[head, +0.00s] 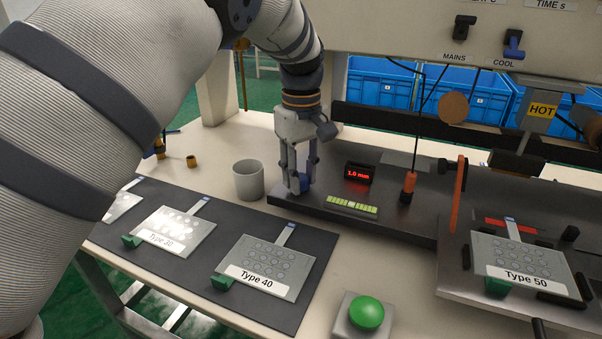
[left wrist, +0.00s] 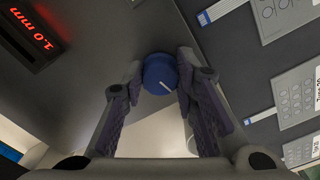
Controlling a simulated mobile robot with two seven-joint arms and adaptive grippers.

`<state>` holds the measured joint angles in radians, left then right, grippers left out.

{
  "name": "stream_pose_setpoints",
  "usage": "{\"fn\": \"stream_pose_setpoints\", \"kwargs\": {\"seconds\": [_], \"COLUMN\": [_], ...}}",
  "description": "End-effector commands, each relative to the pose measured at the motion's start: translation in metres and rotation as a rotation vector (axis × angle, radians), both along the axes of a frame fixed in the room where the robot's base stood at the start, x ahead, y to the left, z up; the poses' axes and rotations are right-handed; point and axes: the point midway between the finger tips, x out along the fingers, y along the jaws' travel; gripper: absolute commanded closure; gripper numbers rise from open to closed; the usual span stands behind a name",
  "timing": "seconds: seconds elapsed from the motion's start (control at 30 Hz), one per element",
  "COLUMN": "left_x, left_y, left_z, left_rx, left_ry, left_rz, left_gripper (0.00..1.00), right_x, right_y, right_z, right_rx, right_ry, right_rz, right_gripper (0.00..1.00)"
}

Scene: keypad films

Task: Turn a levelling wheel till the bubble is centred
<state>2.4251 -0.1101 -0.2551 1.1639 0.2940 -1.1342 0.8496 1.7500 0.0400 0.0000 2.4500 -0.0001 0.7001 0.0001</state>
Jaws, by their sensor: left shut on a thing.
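The levelling wheel is a small blue knob (left wrist: 160,72) with a white line on its face. In the left wrist view it sits between the two fingers of my left gripper (left wrist: 158,80), which is shut on it. In the head view my left gripper (head: 301,178) reaches down onto the wheel at the left end of a dark plate (head: 320,200), and the fingers hide much of it. A yellow-green level strip (head: 352,207) lies on the plate right of the gripper. A paler patch shows near its middle; I cannot tell its exact offset. My right gripper is not in view.
A red display reading 1.0 mm (head: 359,173) stands behind the strip. A grey cup (head: 248,180) is left of the gripper. An orange-handled tool (head: 408,187) stands to the right. Labelled keypads lie on a dark mat (head: 312,245). A green button (head: 366,313) is in front.

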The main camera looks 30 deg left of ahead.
Motion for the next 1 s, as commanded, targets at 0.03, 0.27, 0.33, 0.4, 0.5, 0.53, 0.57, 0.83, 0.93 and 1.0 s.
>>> {"fn": "stream_pose_setpoints", "kwargs": {"seconds": [0.03, 0.27, 0.33, 0.4, 0.5, 0.53, 0.57, 0.83, 0.93, 1.0], "left_x": [0.0000, 0.0004, 0.0004, 0.0004, 0.0004, 0.0004, 0.0004, 0.0003, 0.0004, 0.0004], "left_y": [-0.0001, 0.0000, 0.0001, 0.0001, 0.0001, 0.0001, 0.0001, 0.0002, 0.0001, 0.0001], "left_z": [-0.0008, -0.0007, -0.0006, -0.0006, -0.0006, -0.0006, -0.0006, -0.0006, -0.0006, -0.0006], "left_rx": [0.000, 0.000, 0.000, 0.000, 0.000, 0.000, 0.000, 0.000, 0.000, 0.000], "left_ry": [0.001, 0.001, 0.001, 0.001, 0.001, 0.001, 0.001, 0.001, 0.001, 0.001], "left_rz": [0.022, 0.104, 0.118, 0.127, 0.134, 0.135, 0.136, 0.136, 0.135, 0.135], "left_gripper": [1.00, 1.00, 1.00, 1.00, 1.00, 1.00, 1.00, 1.00, 0.57, 0.53], "right_x": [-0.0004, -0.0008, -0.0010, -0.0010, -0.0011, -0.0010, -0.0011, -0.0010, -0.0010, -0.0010], "right_y": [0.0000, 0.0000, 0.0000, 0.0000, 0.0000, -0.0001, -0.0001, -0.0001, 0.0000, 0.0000], "right_z": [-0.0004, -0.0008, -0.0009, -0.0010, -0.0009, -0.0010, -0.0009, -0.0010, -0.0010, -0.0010], "right_rx": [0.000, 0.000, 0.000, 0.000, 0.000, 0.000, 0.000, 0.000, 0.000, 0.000], "right_ry": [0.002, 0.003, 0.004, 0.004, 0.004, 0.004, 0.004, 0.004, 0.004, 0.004], "right_rz": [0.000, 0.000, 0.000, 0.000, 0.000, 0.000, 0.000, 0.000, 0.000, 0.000], "right_gripper": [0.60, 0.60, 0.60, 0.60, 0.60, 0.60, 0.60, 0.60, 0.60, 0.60]}}
